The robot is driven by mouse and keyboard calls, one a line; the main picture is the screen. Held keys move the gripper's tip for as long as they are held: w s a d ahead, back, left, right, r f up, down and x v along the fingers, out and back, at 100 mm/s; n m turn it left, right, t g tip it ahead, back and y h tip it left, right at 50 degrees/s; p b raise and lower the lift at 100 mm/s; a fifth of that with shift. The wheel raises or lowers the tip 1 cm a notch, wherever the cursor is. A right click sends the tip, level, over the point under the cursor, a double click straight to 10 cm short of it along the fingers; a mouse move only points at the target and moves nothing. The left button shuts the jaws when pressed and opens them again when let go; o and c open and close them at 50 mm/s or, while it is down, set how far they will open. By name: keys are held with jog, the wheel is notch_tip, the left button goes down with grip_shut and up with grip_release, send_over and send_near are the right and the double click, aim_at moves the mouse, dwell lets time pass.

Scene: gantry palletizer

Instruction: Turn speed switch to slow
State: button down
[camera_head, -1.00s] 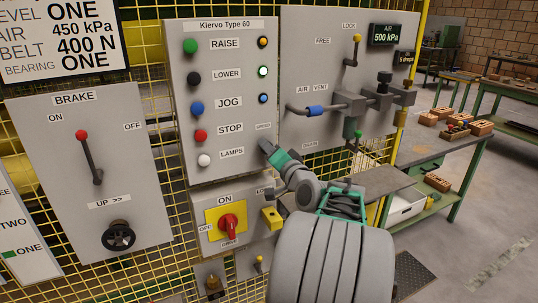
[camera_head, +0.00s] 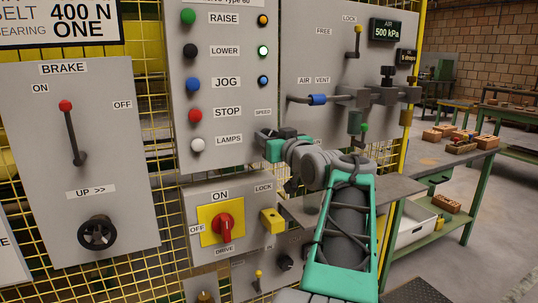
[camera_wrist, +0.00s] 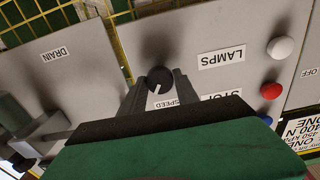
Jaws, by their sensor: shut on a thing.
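The speed switch (camera_wrist: 158,76) is a small round black knob with a pale pointer line, seen in the wrist view beside the SPEED label (camera_wrist: 163,104). My gripper (camera_wrist: 157,84) has one finger on each side of the knob and is shut on it. In the head view my gripper (camera_head: 260,136) reaches the right edge of the grey button panel, just below the SPEED label (camera_head: 263,112). There the gripper hides the knob. No slow or fast marking can be read.
The white LAMPS button (camera_head: 198,145) and red STOP button (camera_head: 195,115) sit left of my gripper. Below are the red drive switch (camera_head: 223,227) and a yellow lock (camera_head: 272,220). The air-vent panel (camera_head: 330,60) with its valves stands close on the right.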

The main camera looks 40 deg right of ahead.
jog(key=shift+f+n+b, duration=0.1)
jog(key=shift+n+b, duration=3.3)
jog(key=shift+b, duration=0.05)
jog(key=c, duration=0.9)
grip_release()
jog(key=shift+c, duration=0.2)
jog(key=v, duration=0.7)
jog(key=shift+s+a, duration=0.2)
jog(key=shift+s, duration=0.2)
